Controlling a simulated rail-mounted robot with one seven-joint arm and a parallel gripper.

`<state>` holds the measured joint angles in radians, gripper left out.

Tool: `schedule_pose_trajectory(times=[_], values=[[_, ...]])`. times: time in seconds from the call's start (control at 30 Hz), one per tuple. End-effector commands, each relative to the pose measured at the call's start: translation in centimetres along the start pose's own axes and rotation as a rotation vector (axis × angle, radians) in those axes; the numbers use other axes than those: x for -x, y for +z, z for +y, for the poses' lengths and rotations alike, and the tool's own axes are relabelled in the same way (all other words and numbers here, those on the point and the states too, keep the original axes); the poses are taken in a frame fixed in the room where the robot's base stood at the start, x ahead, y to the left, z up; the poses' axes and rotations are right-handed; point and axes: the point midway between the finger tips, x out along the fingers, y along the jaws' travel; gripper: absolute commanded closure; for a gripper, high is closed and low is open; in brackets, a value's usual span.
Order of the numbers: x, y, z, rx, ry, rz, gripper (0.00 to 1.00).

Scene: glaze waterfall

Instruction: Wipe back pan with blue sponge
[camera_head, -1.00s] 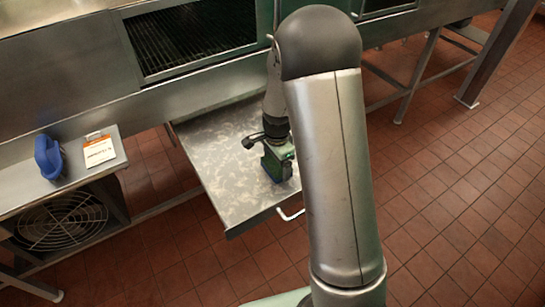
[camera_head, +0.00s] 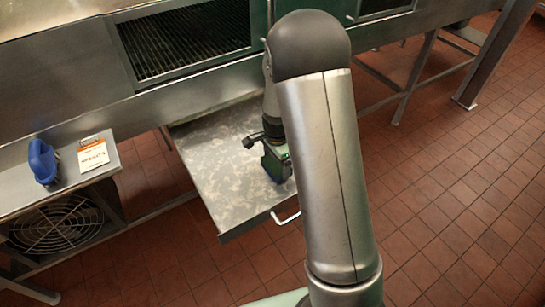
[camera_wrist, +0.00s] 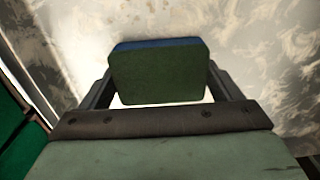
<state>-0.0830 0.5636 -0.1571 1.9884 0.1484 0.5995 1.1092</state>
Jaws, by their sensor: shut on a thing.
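The back pan (camera_head: 222,165) is a flat metal tray, pulled out below the metal counter, with pale blotchy smears over its surface. My gripper (camera_head: 277,160) is over the pan's right part, low and pointing down, partly hidden by my arm. In the wrist view, the sponge (camera_wrist: 158,78) sits between the two fingers, with a dark green face and a blue strip along its far edge. My gripper is shut on it. The smeared pan also shows around it in the wrist view (camera_wrist: 275,60). I cannot tell if the sponge touches the pan.
A blue object (camera_head: 42,160) and a white and orange card (camera_head: 93,153) rest on a metal shelf at the left, above a round fan grille (camera_head: 58,226). The pan's wire handle (camera_head: 286,218) sticks out at its front. Red tile floor (camera_head: 450,220) is open at the right.

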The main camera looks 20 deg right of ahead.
Motion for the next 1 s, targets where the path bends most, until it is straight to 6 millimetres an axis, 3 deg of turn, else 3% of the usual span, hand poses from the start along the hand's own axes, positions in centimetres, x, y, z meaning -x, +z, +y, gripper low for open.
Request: schedule_pose_trajectory(times=[0.07,0.47,0.6,1.0], values=[[-0.1,0.0,0.9,-0.002,0.003,-0.001,0.36],[-0.1,-0.6,-2.7,-0.011,0.003,-0.001,0.36],[2.5,-0.6,-2.8,-0.013,-0.003,0.001,0.36],[5.9,-0.9,-2.6,-0.018,0.000,0.000,0.36]])
